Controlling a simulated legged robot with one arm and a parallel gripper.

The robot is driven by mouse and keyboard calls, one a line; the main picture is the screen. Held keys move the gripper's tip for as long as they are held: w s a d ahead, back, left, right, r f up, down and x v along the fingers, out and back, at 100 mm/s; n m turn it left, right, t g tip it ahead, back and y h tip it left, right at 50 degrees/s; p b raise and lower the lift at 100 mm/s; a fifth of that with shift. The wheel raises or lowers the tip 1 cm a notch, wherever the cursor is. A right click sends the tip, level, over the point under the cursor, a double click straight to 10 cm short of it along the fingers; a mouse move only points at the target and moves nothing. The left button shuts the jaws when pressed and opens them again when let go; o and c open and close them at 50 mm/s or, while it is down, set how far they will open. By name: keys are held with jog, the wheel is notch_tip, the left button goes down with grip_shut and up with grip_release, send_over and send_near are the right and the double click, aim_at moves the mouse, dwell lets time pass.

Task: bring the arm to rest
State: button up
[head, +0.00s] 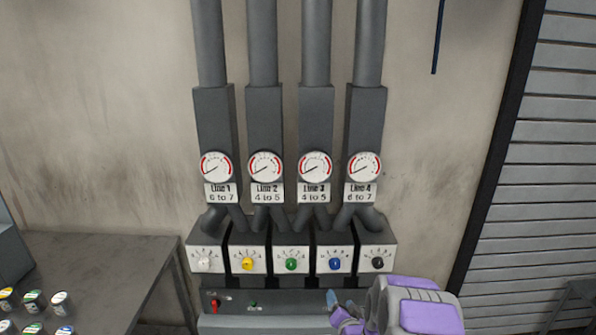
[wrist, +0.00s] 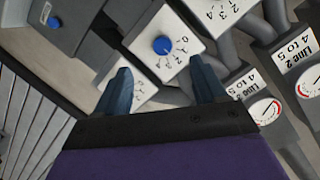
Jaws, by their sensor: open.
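My gripper (head: 340,302), with a purple body and blue fingers, is at the lower right of the head view, in front of the lower edge of the knob row. In the wrist view my gripper (wrist: 162,84) is open, its two fingers apart with nothing between them. Beyond the fingertips is a white dial plate with a blue knob (wrist: 162,45). The same blue knob (head: 335,264) shows in the head view, just above my gripper. My arm and gripper hide part of the lower grey panel (head: 270,321).
White (head: 204,264), yellow (head: 248,263), green (head: 291,264) and black (head: 377,263) knobs share the row. Gauges (head: 265,166) and pipes rise above. A red switch (head: 214,304) sits below. A table (head: 110,262) with several cans stands left; a slatted shutter (head: 540,170) is right.

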jog(key=s+r+n+g+h, duration=0.1)
jog(key=s+r+n+g, duration=0.1)
jog(key=s+r+g, duration=0.45)
jog(key=s+r+n+g, duration=0.2)
jog(key=s+r, duration=0.2)
jog(key=s, duration=0.5)
jog(key=s+r+g, duration=0.3)
jog(key=s, duration=0.8)
jog(key=s+r+n+g, duration=0.1)
jog(key=s+r, duration=0.3)
jog(key=s, duration=0.8)
jog(key=s+r+n+g, duration=0.1)
jog(key=s+r+g, duration=0.2)
jog(key=s, duration=0.8)
jog(key=shift+s+d+r+g, duration=0.15)
jog(key=shift+s+r+g, duration=0.05)
jog(key=shift+g, duration=0.65)
